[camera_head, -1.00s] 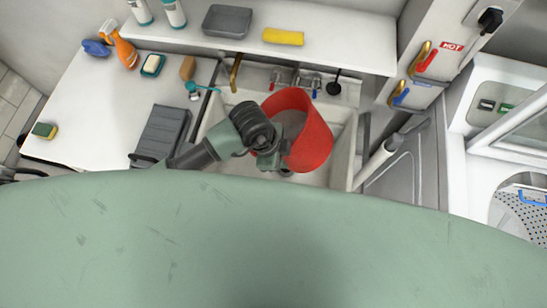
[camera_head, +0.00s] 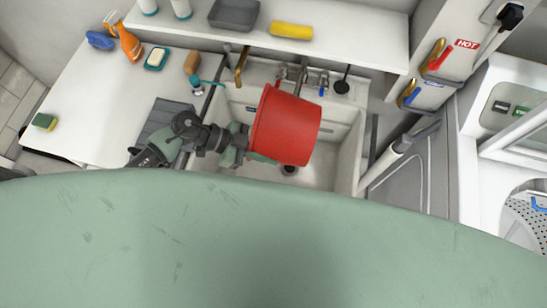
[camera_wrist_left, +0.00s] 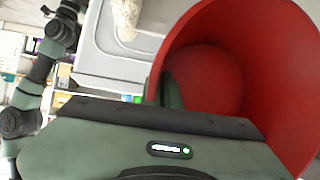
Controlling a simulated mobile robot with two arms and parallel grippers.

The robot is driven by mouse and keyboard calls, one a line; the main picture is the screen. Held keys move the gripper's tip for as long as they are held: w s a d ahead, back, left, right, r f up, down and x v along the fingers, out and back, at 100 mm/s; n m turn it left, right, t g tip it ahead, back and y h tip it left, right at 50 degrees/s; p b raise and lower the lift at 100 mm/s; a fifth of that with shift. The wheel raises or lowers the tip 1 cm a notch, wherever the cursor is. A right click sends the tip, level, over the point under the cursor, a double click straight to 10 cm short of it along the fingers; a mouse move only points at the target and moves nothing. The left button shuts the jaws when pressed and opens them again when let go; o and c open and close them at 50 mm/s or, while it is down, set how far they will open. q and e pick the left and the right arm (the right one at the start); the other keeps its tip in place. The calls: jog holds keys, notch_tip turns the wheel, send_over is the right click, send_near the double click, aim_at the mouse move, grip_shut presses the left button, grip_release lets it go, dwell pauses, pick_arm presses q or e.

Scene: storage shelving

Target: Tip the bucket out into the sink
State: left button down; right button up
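The red bucket (camera_head: 287,128) is held over the white sink (camera_head: 345,150). It lies tipped on its side, with its outer wall facing the head camera and its mouth hidden in that view. My left gripper (camera_head: 243,143) is at the bucket's left side, shut on its wall near the rim. In the left wrist view the bucket (camera_wrist_left: 285,70) shows its open inside, which looks empty, and a green finger (camera_wrist_left: 172,92) lies against the inner wall. My right gripper is in neither view.
A faucet (camera_head: 301,75) stands at the sink's back, below a shelf with a yellow roll (camera_head: 291,31) and a grey tray (camera_head: 234,14). A white counter (camera_head: 100,110) with a sponge (camera_head: 45,122) and an orange spray bottle (camera_head: 129,42) lies left. The drain (camera_head: 289,170) shows below the bucket.

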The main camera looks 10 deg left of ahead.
pick_arm(q)
jog(key=shift+w+a+f+h+b, duration=0.15)
jog(key=shift+a+h+b, duration=0.45)
jog(key=shift+b, duration=0.65)
jog(key=shift+s+a+f+h+b, duration=0.1)
jog(key=shift+a+f+h+b, duration=0.35)
jog(key=shift+b, duration=0.8)
jog(key=shift+w+a+f+h+b, duration=0.1)
jog(key=shift+a+h+b, duration=0.6)
jog(key=shift+b, duration=0.55)
jog(key=a+r+h+b, duration=0.2)
jog(key=a+h+b, duration=0.2)
jog(key=b, duration=0.1)
jog(key=shift+a+r+n+h, duration=0.25)
jog(key=shift+r+n+h, duration=0.05)
jog(key=shift+r+h, duration=0.1)
jog(key=shift+w, duration=0.15)
